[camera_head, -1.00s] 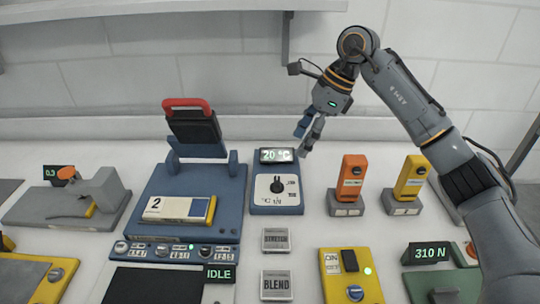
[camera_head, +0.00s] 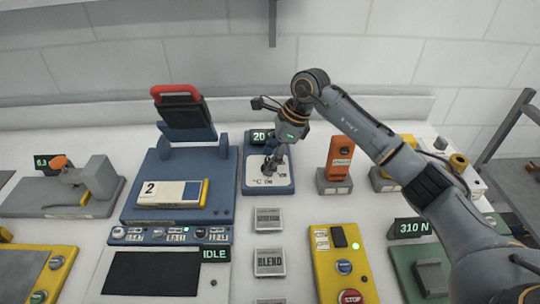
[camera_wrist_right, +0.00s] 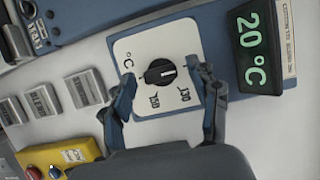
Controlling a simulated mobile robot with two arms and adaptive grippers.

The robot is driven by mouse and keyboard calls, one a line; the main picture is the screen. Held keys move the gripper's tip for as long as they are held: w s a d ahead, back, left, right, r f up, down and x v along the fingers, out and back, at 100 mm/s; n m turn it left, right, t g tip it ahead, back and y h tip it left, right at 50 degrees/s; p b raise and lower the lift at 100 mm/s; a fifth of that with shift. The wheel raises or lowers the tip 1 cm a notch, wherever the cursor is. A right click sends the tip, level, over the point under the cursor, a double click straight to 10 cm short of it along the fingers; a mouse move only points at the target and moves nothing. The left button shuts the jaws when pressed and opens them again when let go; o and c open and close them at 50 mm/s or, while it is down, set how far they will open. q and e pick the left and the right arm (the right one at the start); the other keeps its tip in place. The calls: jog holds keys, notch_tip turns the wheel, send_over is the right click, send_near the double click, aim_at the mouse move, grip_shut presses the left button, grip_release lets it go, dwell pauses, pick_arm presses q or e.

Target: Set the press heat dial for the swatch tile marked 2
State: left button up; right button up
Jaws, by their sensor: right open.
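The press heat dial is a black knob (camera_wrist_right: 160,72) on a white plate, with marks 130 and 150 and a °C label in the right wrist view. Its display (camera_wrist_right: 254,48) reads 20 °C. My right gripper (camera_wrist_right: 168,100) is open, its two fingers on either side of the knob's plate; I cannot tell whether they touch the knob. In the head view my right gripper (camera_head: 271,167) hangs over the dial unit (camera_head: 283,187) and hides the knob. The swatch tile marked 2 (camera_head: 172,193) lies on the blue press (camera_head: 140,190), whose red-handled lid (camera_head: 185,115) is raised. My left gripper is not in view.
An IDLE display (camera_head: 214,254) sits at the press's front right. STRETCH (camera_head: 267,219) and BLEND (camera_head: 269,262) blocks lie in front of the dial unit. An orange device (camera_head: 340,157) stands to its right, and a yellow panel (camera_head: 344,265) with a STOP button lies in front.

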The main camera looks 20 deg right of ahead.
jog(key=shift+f, duration=0.15)
jog(key=c, duration=1.2)
jog(key=shift+o, duration=0.2)
jog(key=shift+m, duration=0.3)
jog(key=m+t+b, duration=0.1)
jog(key=m, duration=0.1)
jog(key=m+t+h+b, duration=0.1)
jog(key=m+b, duration=0.1)
jog(key=m, duration=0.1)
jog(key=shift+s+a, duration=0.15)
jog(key=m+h+b, duration=0.1)
jog(key=m, duration=0.2)
jog(key=m+t+h+b, duration=0.1)
jog(key=m+b, duration=0.1)
jog(key=m, duration=0.1)
jog(key=shift+a, duration=0.1)
jog(key=o, duration=1.2)
jog(key=shift+c, duration=0.2)
